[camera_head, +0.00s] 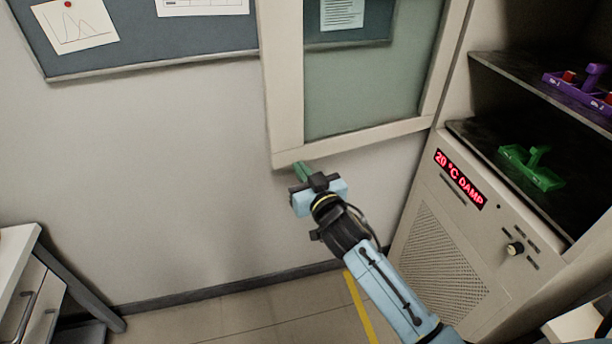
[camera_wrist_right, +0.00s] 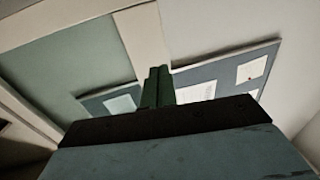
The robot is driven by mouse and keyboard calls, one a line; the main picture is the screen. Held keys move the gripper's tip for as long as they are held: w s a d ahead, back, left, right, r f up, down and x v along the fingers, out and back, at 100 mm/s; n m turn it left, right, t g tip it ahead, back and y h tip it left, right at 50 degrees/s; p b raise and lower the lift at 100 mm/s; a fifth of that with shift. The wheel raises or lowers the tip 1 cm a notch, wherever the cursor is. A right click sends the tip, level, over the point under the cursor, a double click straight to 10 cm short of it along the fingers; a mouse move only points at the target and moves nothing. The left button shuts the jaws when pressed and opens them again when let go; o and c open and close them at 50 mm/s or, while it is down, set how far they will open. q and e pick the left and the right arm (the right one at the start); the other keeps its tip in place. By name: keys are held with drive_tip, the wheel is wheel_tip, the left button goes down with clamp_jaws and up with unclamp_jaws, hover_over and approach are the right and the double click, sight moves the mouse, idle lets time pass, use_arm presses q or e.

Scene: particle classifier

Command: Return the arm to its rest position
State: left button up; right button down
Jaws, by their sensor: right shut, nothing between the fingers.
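My right arm (camera_head: 392,290) reaches up from the lower right in the head view. Its gripper (camera_head: 302,170) is at the lower left corner of the framed glass door (camera_head: 375,70); whether it touches the frame I cannot tell. The green fingers are together, with nothing seen between them. In the right wrist view the fingers (camera_wrist_right: 158,86) also stand close together, with the door frame and a wall board behind them. My left gripper is not in view.
A cabinet with a red display (camera_head: 460,180) stands at the right. Its shelves hold a green rack (camera_head: 532,170) and a purple rack (camera_head: 580,88). A notice board (camera_head: 150,40) hangs on the wall. A white drawer unit (camera_head: 25,290) is at the lower left. The floor between is clear.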

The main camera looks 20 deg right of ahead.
drive_tip(key=s+d+f+g+b, duration=0.1)
drive_tip(key=s+f+g, duration=0.35)
drive_tip(key=f, duration=0.85)
drive_tip(key=s+d+f+n+g+b, duration=0.1)
drive_tip(key=s+f+g+b, duration=0.1)
drive_tip(key=s+f, duration=0.85)
drive_tip(key=s+f+g+b, duration=0.1)
drive_tip(key=s+f+g, duration=0.2)
drive_tip(key=f, duration=1.3)
drive_tip(key=s+d+f+g+b, duration=0.1)
drive_tip(key=s+f+g, duration=0.1)
drive_tip(key=s+f, duration=0.4)
drive_tip(key=s+d+f+g+b, duration=0.1)
drive_tip(key=s+f+g, duration=0.2)
drive_tip(key=s, duration=1.3)
drive_tip(key=s+d+f+g+h+b, duration=0.1)
drive_tip(key=s+f+g, duration=0.1)
drive_tip(key=s+f, duration=0.7)
drive_tip(key=s, duration=0.3)
drive_tip(key=shift+d+f+n, duration=0.15)
drive_tip(key=shift+n, duration=0.15)
drive_tip(key=shift+s+g, duration=0.15)
drive_tip(key=shift+g, duration=0.1)
